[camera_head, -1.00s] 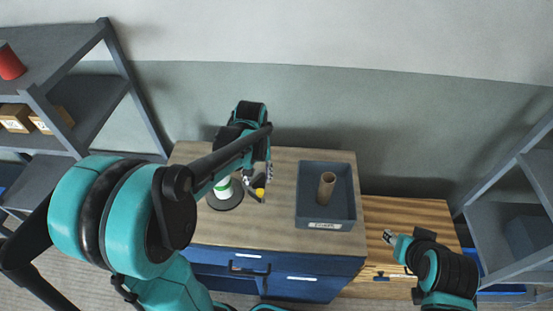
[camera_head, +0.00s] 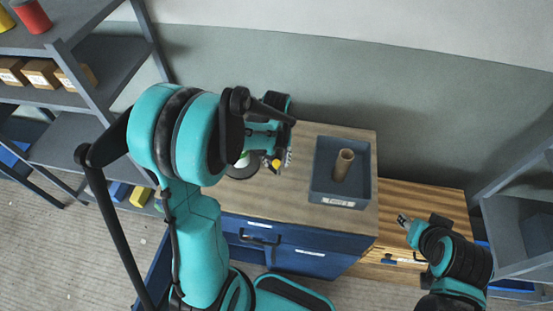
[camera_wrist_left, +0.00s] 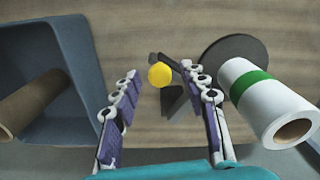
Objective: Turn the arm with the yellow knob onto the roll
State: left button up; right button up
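The yellow knob (camera_head: 276,164) sits on a dark arm beside the roll; it also shows in the left wrist view (camera_wrist_left: 160,75). The roll (camera_wrist_left: 262,100), white with a green band, stands by a dark round base (camera_wrist_left: 232,58), right of the knob in the wrist view. In the head view my left arm mostly hides the roll (camera_head: 243,160). My left gripper (camera_wrist_left: 160,71) is open, its fingers on either side of the knob in the picture; contact cannot be told. My right gripper (camera_head: 403,220) is low at the right, away from the roll, its opening too small to judge.
A grey bin (camera_head: 318,186) with a brown cardboard tube (camera_head: 343,164) stands on the worktop, right of the knob. Blue drawers (camera_head: 300,250) are below. A lower wooden top (camera_head: 400,192) is at the right. Grey shelves (camera_head: 95,90) stand left.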

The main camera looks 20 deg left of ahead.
pick_arm(q)
grip_shut()
jog(key=shift+s+a, duration=0.1)
jog(key=shift+a, duration=0.05)
jog(key=a+m+b, duration=0.2)
jog(key=a+m, duration=0.6)
jog(key=m, duration=0.1)
jog(key=shift+a+b, duration=0.15)
jog(key=shift+b, duration=0.15)
jog(key=shift+s, duration=0.1)
dwell(0.4)
